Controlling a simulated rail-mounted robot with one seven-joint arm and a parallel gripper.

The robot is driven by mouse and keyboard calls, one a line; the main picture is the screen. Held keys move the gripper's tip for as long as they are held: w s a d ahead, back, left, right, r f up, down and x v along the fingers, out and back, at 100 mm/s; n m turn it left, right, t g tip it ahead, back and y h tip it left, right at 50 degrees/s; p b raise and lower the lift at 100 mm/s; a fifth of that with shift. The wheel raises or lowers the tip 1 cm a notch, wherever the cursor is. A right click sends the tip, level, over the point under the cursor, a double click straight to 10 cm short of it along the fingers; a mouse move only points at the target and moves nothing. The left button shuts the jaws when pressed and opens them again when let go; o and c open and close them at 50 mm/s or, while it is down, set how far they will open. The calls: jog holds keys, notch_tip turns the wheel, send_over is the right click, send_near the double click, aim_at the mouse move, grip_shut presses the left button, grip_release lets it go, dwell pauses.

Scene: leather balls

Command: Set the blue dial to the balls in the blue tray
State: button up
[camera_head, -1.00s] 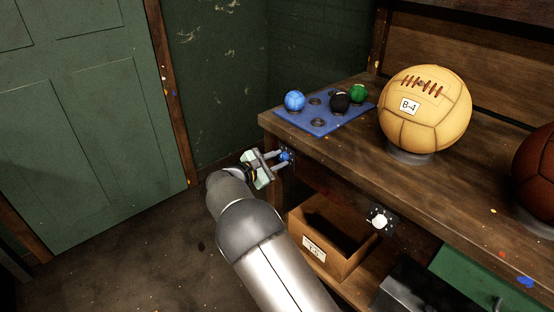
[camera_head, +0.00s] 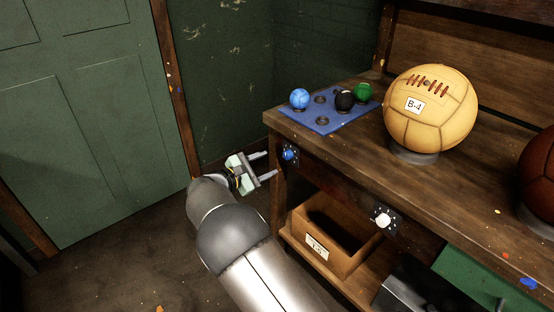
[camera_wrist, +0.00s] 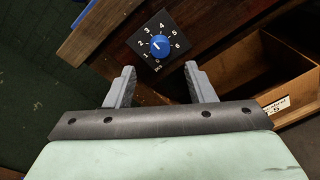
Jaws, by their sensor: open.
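The blue tray (camera_head: 312,128) lies on the bench top at its left end. It holds a blue ball (camera_head: 299,98), a black ball (camera_head: 345,99) and a green ball (camera_head: 363,92), with some holes empty. The blue dial (camera_head: 289,153) is on the bench's front below the tray. In the wrist view the blue dial (camera_wrist: 160,46) shows numbers 1 to 6; its white mark points up-left, around 2 to 3, exact number unclear. My gripper (camera_head: 270,165) is open and empty, drawn back from the dial. In the wrist view its fingers (camera_wrist: 160,78) are apart, below the dial.
A white dial (camera_head: 383,219) sits further right on the bench front. A wooden box (camera_head: 345,255) stands on the shelf below. A tan ball labelled B-4 (camera_head: 431,108) and a brown ball (camera_head: 540,180) rest on the bench. The floor left of the bench is clear.

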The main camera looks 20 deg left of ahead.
jog(key=v, duration=1)
jog(key=shift+s, duration=0.3)
jog(key=shift+r, duration=0.1)
jog(key=w+d+r+m+g+h+p, duration=0.1)
jog(key=w+d+r+m+g+p, duration=0.15)
jog(key=d, duration=0.55)
jog(key=w+d+r+m+g+p, duration=0.2)
jog(key=d+r+m+g, duration=0.15)
jog(key=d, duration=0.45)
jog(key=s+d+r+m+g+y+p, duration=0.1)
jog(key=s+d+r+m+g+p, duration=0.15)
jog(key=d, duration=0.55)
jog(key=s+d+r+m+g+y+p, duration=0.1)
jog(key=d+r+m+g, duration=0.15)
jog(key=d, duration=0.45)
jog(key=s+d+r+m+g+y+p, duration=0.1)
jog(key=s+d+r+m+y+p, duration=0.15)
jog(key=s+d, duration=0.35)
jog(key=s+d+r+m+g+y+p, duration=0.1)
jog(key=s+d+r+m+g+p, duration=0.2)
jog(key=s+d, duration=0.35)
jog(key=s+d+r+m+y+p, duration=0.2)
jog(key=s+m, duration=0.4)
jog(key=s, duration=0.6)
jog(key=shift+s+d+t+y, duration=0.15)
jog(key=shift+d+t+y, duration=0.25)
jog(key=shift+d+y, duration=0.5)
